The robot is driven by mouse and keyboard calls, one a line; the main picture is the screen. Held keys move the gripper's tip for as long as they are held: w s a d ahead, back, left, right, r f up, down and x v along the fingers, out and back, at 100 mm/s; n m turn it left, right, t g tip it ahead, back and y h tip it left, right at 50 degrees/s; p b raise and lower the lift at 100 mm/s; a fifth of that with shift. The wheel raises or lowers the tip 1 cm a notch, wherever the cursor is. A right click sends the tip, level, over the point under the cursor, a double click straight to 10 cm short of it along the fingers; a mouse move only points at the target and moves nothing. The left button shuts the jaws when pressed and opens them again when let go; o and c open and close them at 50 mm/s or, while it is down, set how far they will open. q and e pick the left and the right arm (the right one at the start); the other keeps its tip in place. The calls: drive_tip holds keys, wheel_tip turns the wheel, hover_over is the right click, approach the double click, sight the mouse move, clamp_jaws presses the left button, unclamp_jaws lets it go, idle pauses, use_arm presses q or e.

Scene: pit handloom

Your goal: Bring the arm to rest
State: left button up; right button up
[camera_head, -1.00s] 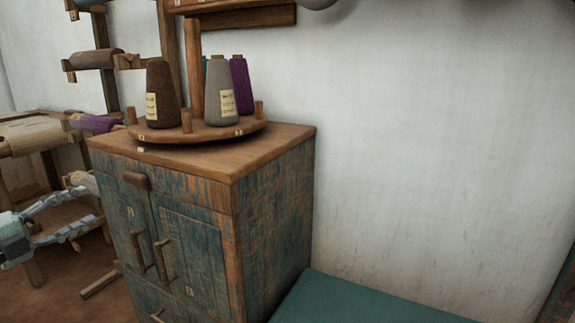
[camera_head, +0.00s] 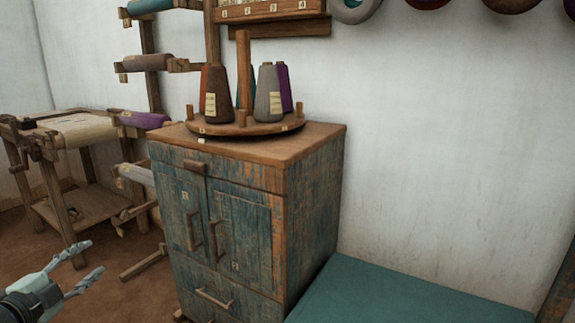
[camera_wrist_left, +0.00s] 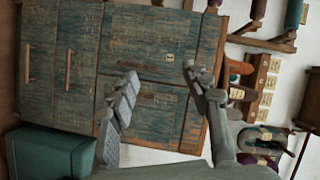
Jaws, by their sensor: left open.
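My left gripper (camera_head: 82,268) is at the lower left of the head view, its two fingers spread apart with nothing between them. It is in free air left of the cabinet. In the left wrist view the open fingers (camera_wrist_left: 155,88) show in front of the cabinet, which appears turned on its side, and they hold nothing. The worn blue-green wooden cabinet (camera_head: 245,222) stands in the middle of the head view with its doors and drawer shut. My right gripper is not in view.
A round wooden rack (camera_head: 245,129) with several thread cones stands on the cabinet. A teal box or bench (camera_head: 400,295) is at the lower right. A small wooden frame (camera_head: 82,205) stands at the left. Bare floor (camera_head: 110,290) shows between the frame and the cabinet.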

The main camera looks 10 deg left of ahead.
use_arm(q)
drive_tip(key=s+d+f+n+g+y+p, duration=0.15)
drive_tip(key=s+d+f+n+g, duration=0.35)
drive_tip(key=f, duration=0.5)
drive_tip(key=s+d+f+n+g+y, duration=0.2)
drive_tip(key=s+f+n+y, duration=0.15)
drive_tip(key=s+f, duration=0.45)
drive_tip(key=s+d+f+n+g+h, duration=0.1)
drive_tip(key=s+d+f+g, duration=0.1)
drive_tip(key=d, duration=0.4)
drive_tip(key=s+d+f+n+g+h+p, duration=0.1)
drive_tip(key=s+d+f+g, duration=0.1)
drive_tip(key=s+d+f, duration=0.2)
drive_tip(key=s+d+f+n+g+h, duration=0.1)
drive_tip(key=s+d+f+n+g, duration=0.1)
drive_tip(key=d, duration=0.6)
drive_tip(key=shift+s+d+f+h, duration=0.2)
drive_tip(key=shift+s+f+h, duration=0.2)
drive_tip(key=shift+s+f, duration=0.55)
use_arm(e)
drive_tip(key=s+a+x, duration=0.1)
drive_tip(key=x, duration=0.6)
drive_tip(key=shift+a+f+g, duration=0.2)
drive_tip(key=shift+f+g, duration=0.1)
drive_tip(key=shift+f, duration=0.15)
use_arm(q)
drive_tip(key=shift+s+r+g, duration=0.15)
drive_tip(key=shift+g, duration=0.15)
drive_tip(key=shift+c, duration=0.3)
